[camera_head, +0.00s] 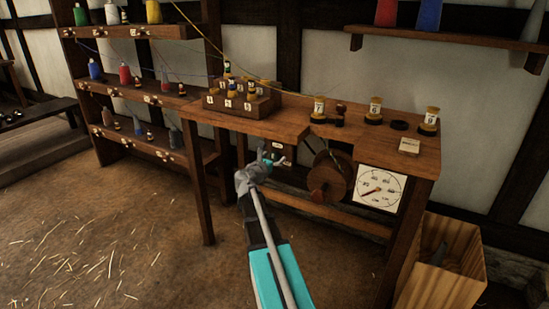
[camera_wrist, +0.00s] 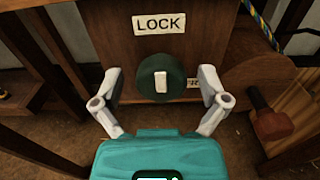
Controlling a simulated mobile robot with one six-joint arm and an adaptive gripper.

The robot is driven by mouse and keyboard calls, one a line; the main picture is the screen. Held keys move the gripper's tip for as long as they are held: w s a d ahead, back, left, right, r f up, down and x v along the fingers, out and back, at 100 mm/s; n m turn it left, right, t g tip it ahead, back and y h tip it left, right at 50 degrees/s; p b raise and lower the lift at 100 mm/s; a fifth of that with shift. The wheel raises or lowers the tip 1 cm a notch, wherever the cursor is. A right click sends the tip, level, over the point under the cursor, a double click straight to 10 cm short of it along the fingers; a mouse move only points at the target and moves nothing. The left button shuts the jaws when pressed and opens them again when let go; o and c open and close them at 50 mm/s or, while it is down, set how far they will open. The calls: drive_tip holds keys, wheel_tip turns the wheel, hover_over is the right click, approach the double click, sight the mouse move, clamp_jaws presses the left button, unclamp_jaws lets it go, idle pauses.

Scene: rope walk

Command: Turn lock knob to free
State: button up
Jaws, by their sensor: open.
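The lock knob (camera_wrist: 161,77) is a dark green round knob with a white bar standing upright on its face, in the wrist view. It sits on a brown wooden panel under a white label reading LOCK (camera_wrist: 160,22). A small label at its lower right is mostly hidden. My gripper (camera_wrist: 160,92) is open, its two pale fingers on either side of the knob and apart from it. In the head view my gripper (camera_head: 270,160) is in front of the panel under the workbench, and the knob is hard to make out there.
The wooden workbench (camera_head: 290,128) carries numbered bobbins and a block of numbered spools (camera_head: 242,98). A wooden wheel (camera_head: 329,178) and a white dial (camera_head: 380,189) are right of my gripper. A wooden bin (camera_head: 445,270) stands at lower right. The floor at left is open.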

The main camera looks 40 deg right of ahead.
drive_tip(key=shift+c, duration=0.2)
drive_tip(key=c, duration=1.1)
drive_tip(key=shift+w, duration=0.1)
